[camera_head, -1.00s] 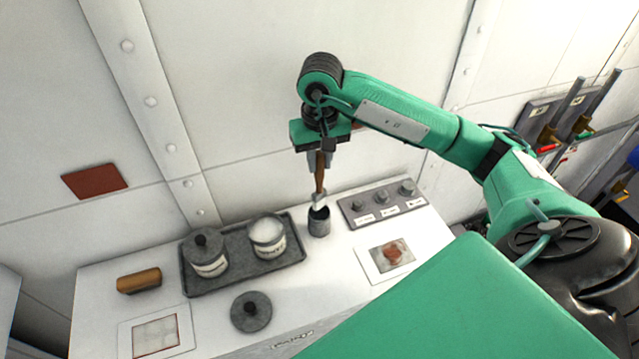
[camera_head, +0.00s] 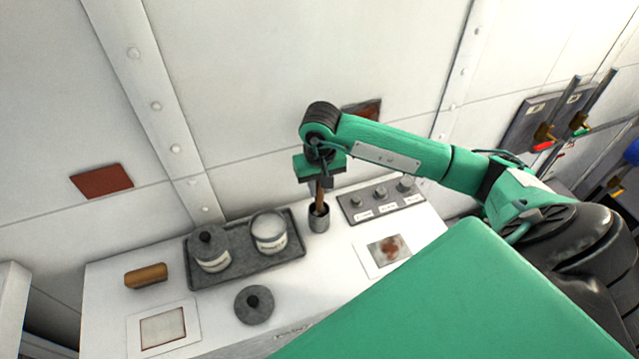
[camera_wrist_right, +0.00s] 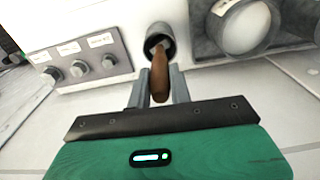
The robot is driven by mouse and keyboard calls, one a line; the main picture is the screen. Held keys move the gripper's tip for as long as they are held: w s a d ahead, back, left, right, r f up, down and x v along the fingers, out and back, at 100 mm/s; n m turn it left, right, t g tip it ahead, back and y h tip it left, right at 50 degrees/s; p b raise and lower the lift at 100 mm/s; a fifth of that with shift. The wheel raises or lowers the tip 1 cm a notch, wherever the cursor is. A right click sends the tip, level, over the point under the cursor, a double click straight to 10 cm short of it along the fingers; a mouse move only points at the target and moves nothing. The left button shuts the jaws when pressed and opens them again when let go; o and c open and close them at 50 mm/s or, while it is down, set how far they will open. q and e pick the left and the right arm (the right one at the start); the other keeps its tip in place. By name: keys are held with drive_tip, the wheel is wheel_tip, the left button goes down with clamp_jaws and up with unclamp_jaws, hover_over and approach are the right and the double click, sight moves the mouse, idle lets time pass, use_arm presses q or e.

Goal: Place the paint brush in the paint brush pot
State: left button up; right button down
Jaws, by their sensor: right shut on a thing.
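The paint brush (camera_head: 319,193) has a brown wooden handle and stands upright, its lower end inside the dark grey pot (camera_head: 319,222). My right gripper (camera_head: 318,186) is shut on the handle just above the pot. In the right wrist view the brush handle (camera_wrist_right: 160,78) sits between the fingers of my right gripper (camera_wrist_right: 159,88) and runs into the mouth of the pot (camera_wrist_right: 160,36). The bristles are hidden inside the pot. My left gripper is not in view.
Left of the pot, a dark tray (camera_head: 290,258) holds two paint tins. A loose lid (camera_head: 254,305) and a brown block (camera_head: 146,276) lie on the white worktop. A panel with several knobs (camera_head: 380,200) is to the right. The riveted wall stands close behind.

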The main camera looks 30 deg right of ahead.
drive_tip(key=shift+f, duration=0.2)
drive_tip(key=c, duration=1.3)
unclamp_jaws()
drive_tip(key=shift+r, duration=0.1)
drive_tip(key=shift+r, duration=0.15)
wheel_tip(320, 180, up, 11)
drive_tip(key=b, duration=0.5)
drive_tip(key=shift+s, duration=0.15)
drive_tip(key=shift+r, duration=0.5)
drive_tip(key=shift+f, duration=0.1)
